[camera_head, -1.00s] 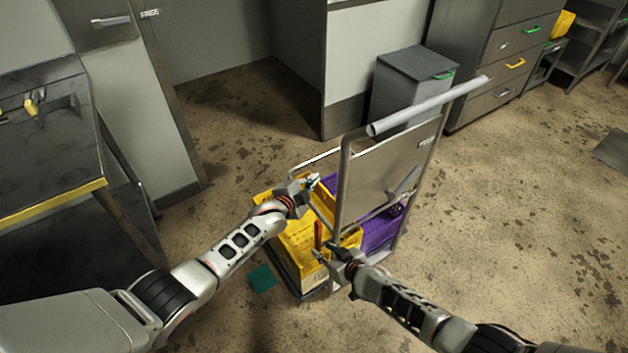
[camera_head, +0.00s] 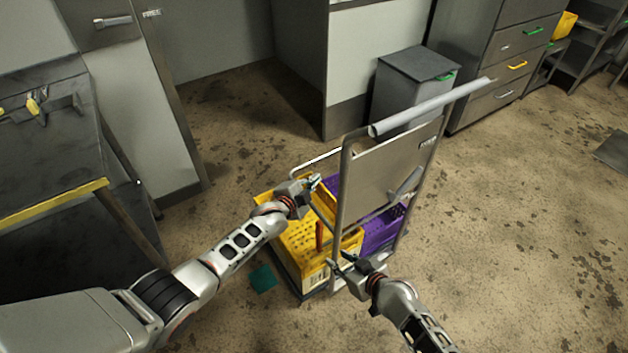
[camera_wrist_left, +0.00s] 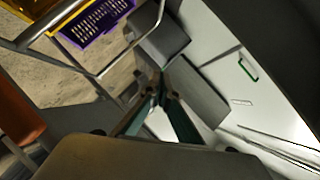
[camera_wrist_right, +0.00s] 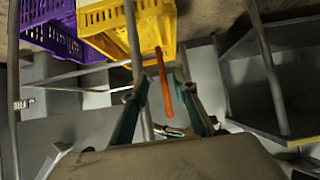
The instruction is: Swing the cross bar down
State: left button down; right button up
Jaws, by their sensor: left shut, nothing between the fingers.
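A wheeled cart (camera_head: 386,173) with a tube frame and a flat grey panel stands mid-view in the head view. A thick grey bar (camera_head: 430,107) runs across its top. A short orange bar (camera_head: 319,236) stands upright near the yellow crates; it also shows in the right wrist view (camera_wrist_right: 165,85). I cannot tell which part is the cross bar. My left gripper (camera_head: 314,182) is shut and empty above the crates, beside the cart's far-side rail. My right gripper (camera_head: 337,262) is open, low by the near frame post (camera_wrist_right: 133,40); I cannot tell whether the post is between its fingers.
Yellow crates (camera_head: 300,240) and a purple crate (camera_head: 381,232) sit on the cart. A grey bin (camera_head: 411,95) and a drawer cabinet (camera_head: 500,60) stand behind. A dark bench (camera_head: 45,160) is at left. A green piece (camera_head: 263,278) lies on the floor.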

pick_arm(q)
jog(key=shift+w+a+f+b, duration=0.25)
jog(key=shift+w+f+b, duration=0.05)
jog(key=shift+w+b, duration=0.15)
pick_arm(e)
jog(key=s+d+r+m+t+h, duration=0.1)
jog(key=s+d+r+h, duration=0.1)
jog(key=s+d, duration=0.5)
jog(key=s+d+r+m+t+h, duration=0.1)
jog(key=s+d+r, duration=0.3)
jog(key=s+d, duration=0.4)
jog(key=s+h, duration=0.1)
jog(key=s, duration=0.3)
jog(key=shift+d+m, duration=0.2)
jog(key=shift+m, duration=0.2)
jog(key=shift+r, duration=0.1)
pick_arm(q)
jog(key=shift+s, duration=0.15)
jog(key=v, duration=1.2)
